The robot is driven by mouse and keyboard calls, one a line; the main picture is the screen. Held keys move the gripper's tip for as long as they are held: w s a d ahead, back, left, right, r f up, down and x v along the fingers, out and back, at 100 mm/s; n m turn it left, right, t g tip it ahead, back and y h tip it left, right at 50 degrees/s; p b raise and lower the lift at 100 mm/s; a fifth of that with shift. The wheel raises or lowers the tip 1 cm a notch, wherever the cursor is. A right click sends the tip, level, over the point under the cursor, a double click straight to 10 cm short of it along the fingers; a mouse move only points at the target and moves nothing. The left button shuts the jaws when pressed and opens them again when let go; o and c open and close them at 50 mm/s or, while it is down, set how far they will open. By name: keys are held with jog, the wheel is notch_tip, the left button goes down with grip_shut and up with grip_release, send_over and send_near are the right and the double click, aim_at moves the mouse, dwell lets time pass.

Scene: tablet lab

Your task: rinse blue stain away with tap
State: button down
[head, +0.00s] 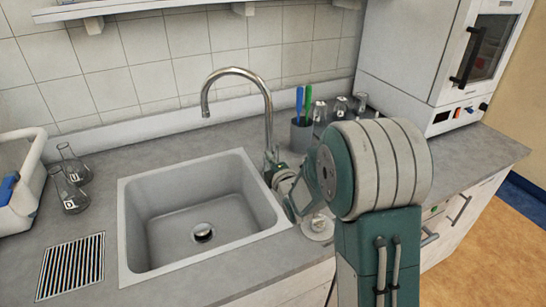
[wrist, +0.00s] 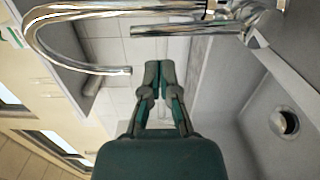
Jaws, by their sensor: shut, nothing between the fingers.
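The chrome tap (head: 240,85) stands behind the grey sink (head: 128,225), its curved spout over the basin. The drain (head: 203,232) shows at the bottom. I see no blue stain on the visible basin surfaces and no water stream from the spout. In the wrist view the tap (wrist: 75,12) crosses the top, with a straight metal rod (wrist: 180,30) beside it. My gripper (wrist: 158,72) is shut and empty, its fingertips pointing toward the tap. In the head view my arm reaches to the tap's base at the sink's right edge and hides part of it.
Flasks (head: 72,178) and a white bin (head: 20,190) stand left of the sink, near a vent grille (head: 72,265). A cup (head: 301,135) with blue and green tools and some glassware stand right of the tap. A white oven-like machine (head: 430,60) is at the right.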

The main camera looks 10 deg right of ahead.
jog(key=shift+w+d+r, duration=0.1)
jog(key=shift+w+d, duration=0.15)
jog(key=shift+d, duration=0.35)
jog(key=shift+w+d, duration=0.25)
jog(key=shift+d, duration=0.35)
jog(key=shift+a, duration=0.1)
